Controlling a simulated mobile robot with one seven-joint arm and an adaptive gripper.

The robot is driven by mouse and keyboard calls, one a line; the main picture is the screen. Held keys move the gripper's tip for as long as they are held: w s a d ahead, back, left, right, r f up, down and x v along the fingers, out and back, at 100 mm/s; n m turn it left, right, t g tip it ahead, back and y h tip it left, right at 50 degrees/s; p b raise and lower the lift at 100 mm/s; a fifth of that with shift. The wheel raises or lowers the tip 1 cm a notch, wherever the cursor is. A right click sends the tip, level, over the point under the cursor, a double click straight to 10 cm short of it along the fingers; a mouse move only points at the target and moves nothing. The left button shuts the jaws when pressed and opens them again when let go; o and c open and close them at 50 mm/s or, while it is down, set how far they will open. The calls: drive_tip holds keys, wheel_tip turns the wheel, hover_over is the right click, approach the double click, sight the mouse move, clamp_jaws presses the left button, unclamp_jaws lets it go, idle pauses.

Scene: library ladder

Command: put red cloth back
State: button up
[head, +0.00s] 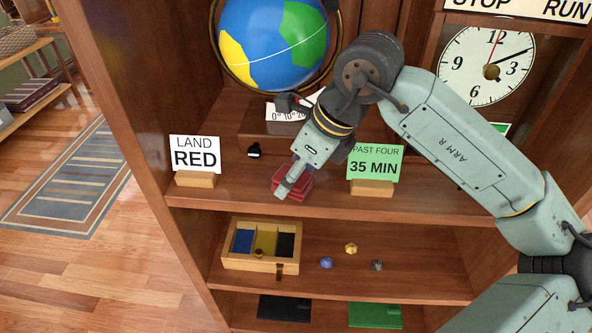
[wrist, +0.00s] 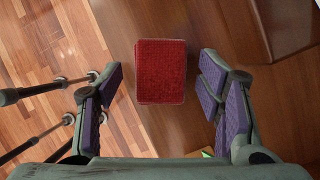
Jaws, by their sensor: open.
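The red cloth (head: 298,184) is a small folded block lying on the upper shelf, between the two sign cards and partly hidden behind my gripper in the head view. In the wrist view the red cloth (wrist: 161,71) lies flat near the shelf edge, ahead of my fingers. My gripper (wrist: 162,95) is open, with one purple-padded finger on each side of the cloth's line and clear gaps to both. In the head view my gripper (head: 290,186) points down at the cloth. Whether the fingertips reach the cloth's height cannot be told.
A white LAND RED card (head: 195,155) stands left and a green 35 MIN card (head: 375,163) right. A globe (head: 275,42) and a brown box (head: 268,123) are behind. A wooden tray (head: 260,264) and small knobs (head: 326,263) are on the shelf below.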

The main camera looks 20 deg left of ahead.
drive_tip(key=shift+r, duration=0.1)
drive_tip(key=shift+r, duration=0.2)
drive_tip(key=b+v, duration=0.1)
drive_tip(key=v, duration=1)
drive_tip(key=shift+d+r, duration=0.2)
drive_tip(key=shift+r, duration=0.15)
